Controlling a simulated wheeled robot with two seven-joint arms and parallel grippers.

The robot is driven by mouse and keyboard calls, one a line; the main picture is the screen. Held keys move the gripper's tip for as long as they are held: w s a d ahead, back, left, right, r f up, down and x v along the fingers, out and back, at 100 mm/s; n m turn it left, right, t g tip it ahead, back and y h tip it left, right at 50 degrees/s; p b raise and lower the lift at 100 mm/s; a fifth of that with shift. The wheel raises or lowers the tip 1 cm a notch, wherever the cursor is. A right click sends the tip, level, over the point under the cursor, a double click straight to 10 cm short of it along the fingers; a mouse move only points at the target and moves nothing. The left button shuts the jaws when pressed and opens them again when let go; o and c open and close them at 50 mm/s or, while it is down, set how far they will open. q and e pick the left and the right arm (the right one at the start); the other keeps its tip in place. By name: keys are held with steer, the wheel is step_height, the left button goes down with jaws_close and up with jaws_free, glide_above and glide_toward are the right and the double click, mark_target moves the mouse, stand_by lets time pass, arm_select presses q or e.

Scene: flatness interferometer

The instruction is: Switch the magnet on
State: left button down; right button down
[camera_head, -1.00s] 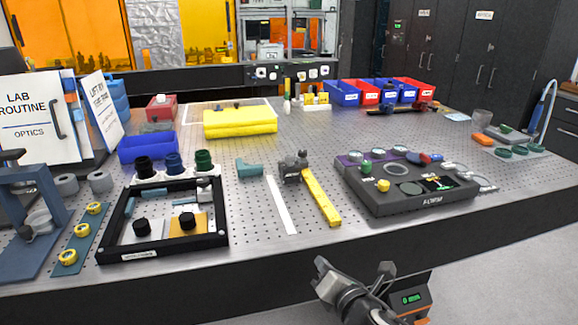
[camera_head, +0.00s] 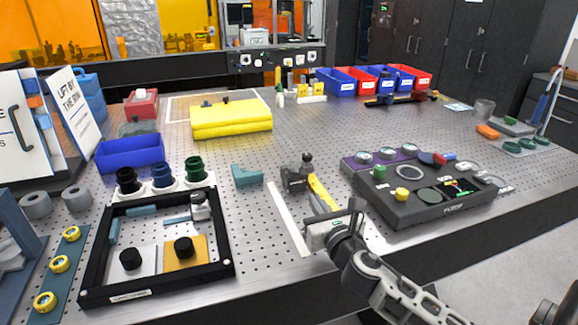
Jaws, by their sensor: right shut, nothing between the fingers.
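A small dark grey block with a black round knob (camera_head: 297,178) stands on the perforated table, at the far end of a yellow bar (camera_head: 322,194). It looks like the magnetic base, but no marking on it can be read. A white strip (camera_head: 283,210) lies to its left. My right gripper (camera_head: 334,222) is shut and empty. It appears in front of the block, over the near part of the yellow bar, which it partly hides. I cannot tell whether it touches the bar. My left gripper is not in view.
A dark control box (camera_head: 405,212) with knobs stands just right of my gripper. A black frame (camera_head: 90,268) with parts inside lies at left. A teal angle piece (camera_head: 247,176) is near the block. The table behind, towards the yellow case (camera_head: 230,119), is fairly clear.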

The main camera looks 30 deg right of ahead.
mark_target(292, 165)
steer(key=shift+s+r, duration=0.1)
steer(key=shift+s, duration=0.25)
steer(key=x, duration=1.4)
steer(key=shift+w+a+p, duration=0.1)
steer(key=shift+p, duration=0.25)
